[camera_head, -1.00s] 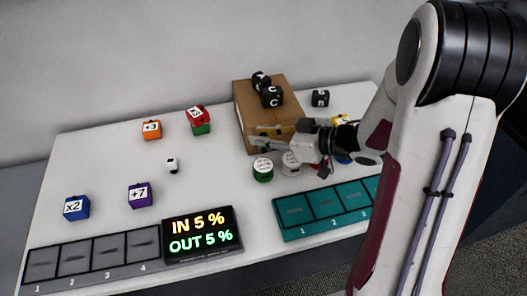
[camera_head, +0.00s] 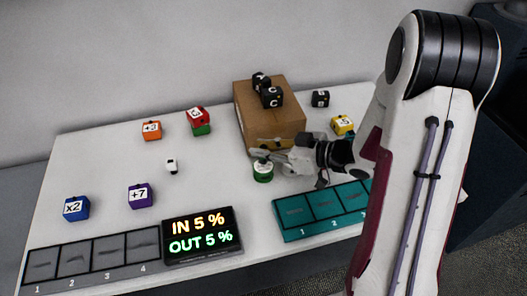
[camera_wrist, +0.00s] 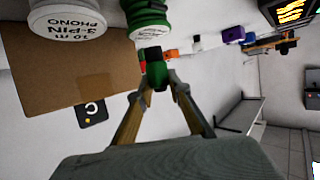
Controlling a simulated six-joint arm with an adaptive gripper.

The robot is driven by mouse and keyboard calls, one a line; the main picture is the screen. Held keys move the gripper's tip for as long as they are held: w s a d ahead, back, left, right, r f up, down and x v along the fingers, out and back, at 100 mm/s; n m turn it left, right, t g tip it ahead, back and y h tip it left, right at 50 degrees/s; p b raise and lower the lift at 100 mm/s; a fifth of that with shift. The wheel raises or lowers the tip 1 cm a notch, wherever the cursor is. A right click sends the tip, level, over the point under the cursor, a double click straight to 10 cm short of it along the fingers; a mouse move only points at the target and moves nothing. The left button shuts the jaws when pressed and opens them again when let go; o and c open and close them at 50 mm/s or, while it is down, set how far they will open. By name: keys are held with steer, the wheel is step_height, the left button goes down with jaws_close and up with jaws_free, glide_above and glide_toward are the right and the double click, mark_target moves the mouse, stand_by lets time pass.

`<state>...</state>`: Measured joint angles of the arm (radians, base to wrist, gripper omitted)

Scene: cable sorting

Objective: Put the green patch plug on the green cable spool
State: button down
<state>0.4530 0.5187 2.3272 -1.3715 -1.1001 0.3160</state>
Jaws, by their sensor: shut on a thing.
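The green plug (camera_wrist: 156,73) is held between the fingertips of my gripper (camera_wrist: 161,82) in the wrist view. The green cable spool (camera_wrist: 147,20) is just beyond the plug there, cut by the top edge. In the head view, the green spool (camera_head: 263,171) stands on the table with a white label on top. My gripper (camera_head: 257,151) is close behind and above it, its fingers pointing left. The plug is too small to make out there. Whether plug and spool touch, I cannot tell.
A white spool labelled "3-PIN PHONO" (camera_wrist: 68,20) stands beside the green one. A cardboard box (camera_head: 270,127) with black cubes is behind. A teal tray (camera_head: 290,233) is in front. Several coloured cubes and a display (camera_head: 202,236) stand left, with clear table between.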

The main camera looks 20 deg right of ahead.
steer(key=shift+f, duration=0.75)
steer(key=shift+f, duration=0.1)
steer(key=c, duration=1.9)
jaws_free()
steer(key=shift+s+d+r, duration=0.3)
steer(key=shift+d, duration=0.05)
steer(key=shift+v, duration=5.5)
